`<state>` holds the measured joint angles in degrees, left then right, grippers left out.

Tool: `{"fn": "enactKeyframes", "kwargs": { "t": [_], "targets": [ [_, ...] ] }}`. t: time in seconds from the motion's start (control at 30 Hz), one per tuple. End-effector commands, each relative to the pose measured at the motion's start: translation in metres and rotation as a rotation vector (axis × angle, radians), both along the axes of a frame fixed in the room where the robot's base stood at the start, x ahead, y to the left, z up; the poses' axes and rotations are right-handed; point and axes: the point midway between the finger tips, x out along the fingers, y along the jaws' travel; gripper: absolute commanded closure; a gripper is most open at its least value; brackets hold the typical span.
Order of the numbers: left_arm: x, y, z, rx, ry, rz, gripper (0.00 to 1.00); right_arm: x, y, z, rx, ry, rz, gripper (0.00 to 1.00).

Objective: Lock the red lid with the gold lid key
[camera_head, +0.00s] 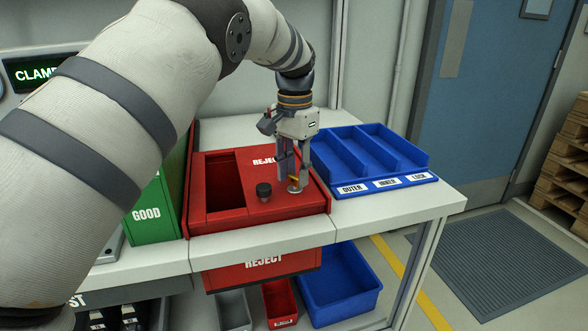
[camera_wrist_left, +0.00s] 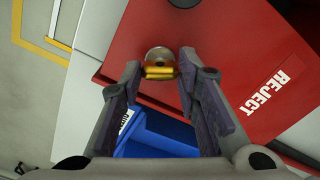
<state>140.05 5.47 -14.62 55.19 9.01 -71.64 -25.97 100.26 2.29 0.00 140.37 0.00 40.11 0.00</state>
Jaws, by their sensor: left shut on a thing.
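The red lid (camera_head: 285,200) marked REJECT lies on the red bin, with an open rectangular slot at its left and a black knob (camera_head: 264,190) near its middle. The lid also shows in the left wrist view (camera_wrist_left: 222,50). A round silver lock (camera_head: 294,190) sits on the lid's right part. My left gripper (camera_head: 292,178) points down over it, shut on the gold lid key (camera_wrist_left: 160,73). The key is at the round lock (camera_wrist_left: 158,54); how deep it sits is hidden. My right gripper is out of view.
A blue tray (camera_head: 432,178) with compartments labelled OUTER, INNER and LOCK stands right of the lid; the compartments I see look empty. A green GOOD bin (camera_head: 155,212) is at the left. Blue and red bins stand on a lower shelf. The front-right bench top (camera_head: 400,203) is clear.

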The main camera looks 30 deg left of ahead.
Motion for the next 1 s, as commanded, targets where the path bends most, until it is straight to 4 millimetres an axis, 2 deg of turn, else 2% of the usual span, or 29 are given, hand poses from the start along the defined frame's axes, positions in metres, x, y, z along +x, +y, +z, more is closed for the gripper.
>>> {"fn": "enactKeyframes", "kwargs": {
  "t": [0.7,1.0],
  "targets": [
    [0.0003,-0.0004,0.0000,0.000,-0.001,0.670,0.98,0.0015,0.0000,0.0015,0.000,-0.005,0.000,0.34],
    [0.0002,-0.0004,-0.0001,0.000,0.000,0.892,0.98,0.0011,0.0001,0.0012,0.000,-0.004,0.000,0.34]
  ]
}}
